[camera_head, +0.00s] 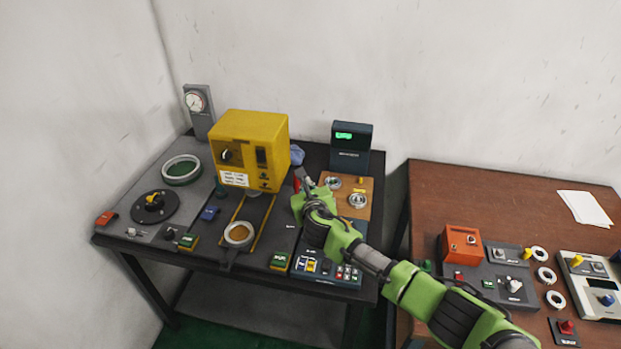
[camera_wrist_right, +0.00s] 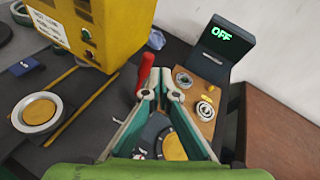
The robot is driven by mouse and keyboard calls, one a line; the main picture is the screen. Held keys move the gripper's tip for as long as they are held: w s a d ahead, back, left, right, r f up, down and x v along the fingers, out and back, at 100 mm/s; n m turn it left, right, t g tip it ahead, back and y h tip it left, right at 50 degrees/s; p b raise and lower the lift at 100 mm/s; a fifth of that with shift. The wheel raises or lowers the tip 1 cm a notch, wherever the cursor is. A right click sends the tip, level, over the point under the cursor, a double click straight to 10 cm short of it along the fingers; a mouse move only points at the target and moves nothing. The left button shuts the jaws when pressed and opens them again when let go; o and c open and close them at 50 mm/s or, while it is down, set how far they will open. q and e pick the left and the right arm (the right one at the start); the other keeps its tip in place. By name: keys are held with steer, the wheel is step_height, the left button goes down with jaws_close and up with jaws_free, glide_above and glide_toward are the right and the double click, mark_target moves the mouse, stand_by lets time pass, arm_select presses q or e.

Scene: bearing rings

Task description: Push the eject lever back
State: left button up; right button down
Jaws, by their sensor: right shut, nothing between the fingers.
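The eject lever seems to be the red handle (camera_wrist_right: 145,68), which leans up to the right in the wrist view, just left of my fingertips. In the head view only a sliver of the red handle (camera_head: 297,184) shows beside my gripper. My right gripper (camera_wrist_right: 162,80) is shut with nothing between its fingers. In the head view my right gripper (camera_head: 304,178) is over the dark table, right of the yellow press housing (camera_head: 245,140). Whether a finger touches the handle, I cannot tell. The lever's base is hidden. My left gripper is not in view.
A metal ring (camera_head: 238,234) sits in front of the housing. A wooden tray (camera_head: 345,207) with bearings lies close right of my gripper. Behind it stands a display (camera_wrist_right: 222,45) reading OFF. A keypad panel (camera_head: 325,272) is in front. A brown table (camera_head: 480,200) stands to the right.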

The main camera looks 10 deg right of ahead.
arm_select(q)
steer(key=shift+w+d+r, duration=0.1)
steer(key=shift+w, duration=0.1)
arm_select(e)
steer(key=s+r, duration=0.4)
steer(key=r, duration=0.1)
steer(key=shift+d, duration=0.35)
steer(key=shift+s+r, duration=0.1)
steer(key=shift+r, duration=0.05)
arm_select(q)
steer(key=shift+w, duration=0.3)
